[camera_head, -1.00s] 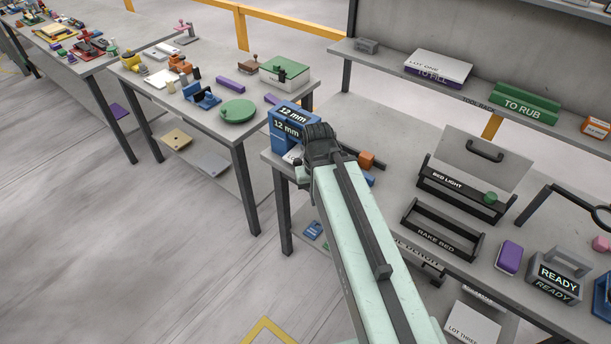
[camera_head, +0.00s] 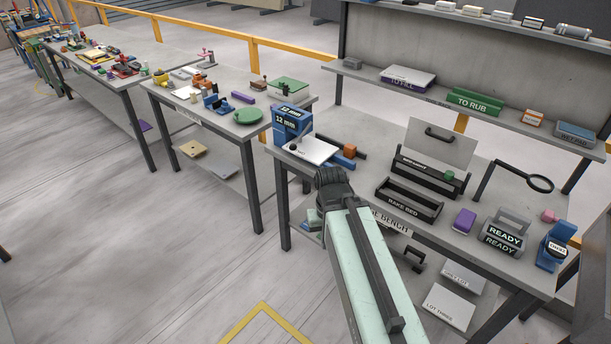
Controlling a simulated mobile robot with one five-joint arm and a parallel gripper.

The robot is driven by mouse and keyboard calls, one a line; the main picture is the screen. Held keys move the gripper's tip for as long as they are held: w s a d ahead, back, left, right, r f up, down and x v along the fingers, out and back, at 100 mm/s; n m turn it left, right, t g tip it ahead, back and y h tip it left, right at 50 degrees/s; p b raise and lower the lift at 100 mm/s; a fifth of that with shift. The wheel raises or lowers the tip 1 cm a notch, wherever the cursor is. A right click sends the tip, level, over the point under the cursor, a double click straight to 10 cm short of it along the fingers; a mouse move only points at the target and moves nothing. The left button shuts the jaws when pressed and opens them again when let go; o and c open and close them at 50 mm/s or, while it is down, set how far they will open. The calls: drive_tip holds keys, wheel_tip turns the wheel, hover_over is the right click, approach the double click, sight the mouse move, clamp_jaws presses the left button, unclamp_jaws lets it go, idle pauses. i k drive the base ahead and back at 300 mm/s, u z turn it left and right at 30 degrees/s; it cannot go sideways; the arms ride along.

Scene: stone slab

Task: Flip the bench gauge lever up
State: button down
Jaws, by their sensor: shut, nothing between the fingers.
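A small blue device with a white round face (camera_head: 557,247) stands at the right front end of the near bench and looks like the bench gauge. Its lever is too small to make out, so I cannot tell whether it is up or down. My gripper (camera_head: 331,176) is at the dark far end of my pale green arm, by the bench's front edge. It is shut and empty, its fingertips hard to make out. It is well to the left of the blue device and apart from it.
A blue 12 mm block (camera_head: 292,122) and a white plate (camera_head: 313,149) are at the bench's left end.

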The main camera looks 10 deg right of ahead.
sight(293, 146)
drive_tip(key=u, duration=0.65)
drive_tip(key=i, duration=0.85)
drive_tip(key=u, duration=0.6)
drive_tip(key=i, duration=0.65)
drive_tip(key=z, duration=0.35)
